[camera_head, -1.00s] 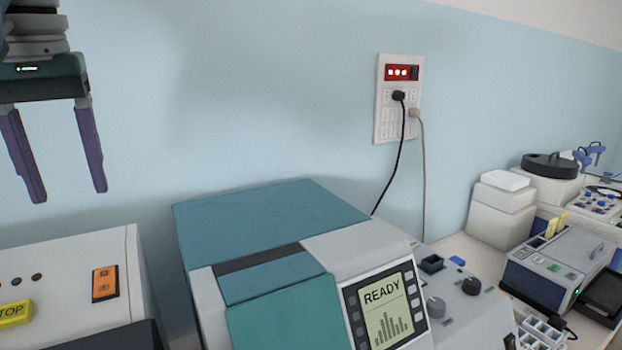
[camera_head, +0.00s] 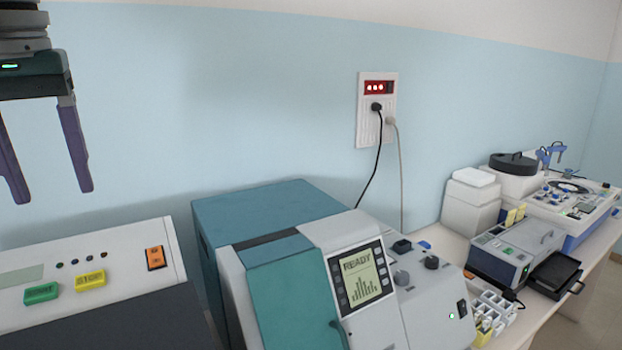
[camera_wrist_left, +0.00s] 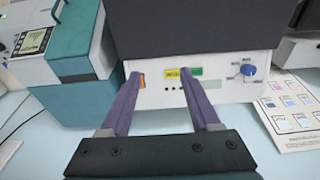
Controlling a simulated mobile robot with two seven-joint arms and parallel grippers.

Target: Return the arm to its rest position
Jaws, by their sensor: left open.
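My left gripper (camera_head: 48,195) hangs fingers-down at the upper left of the head view, in front of the blue wall. Its two purple fingers are apart with nothing between them. In the left wrist view the same gripper (camera_wrist_left: 157,75) points toward the front of a white machine with a dark top (camera_wrist_left: 215,95). I cannot tell from the pictures whether the fingertips touch that machine. My right gripper is not in view.
The white machine (camera_head: 110,240) with green, yellow and orange buttons stands below the gripper. A teal-lidded device (camera_head: 265,212) reading READY is to its right. More lab equipment (camera_head: 510,250) fills the bench at right. A color chart (camera_wrist_left: 290,115) lies at right in the wrist view.

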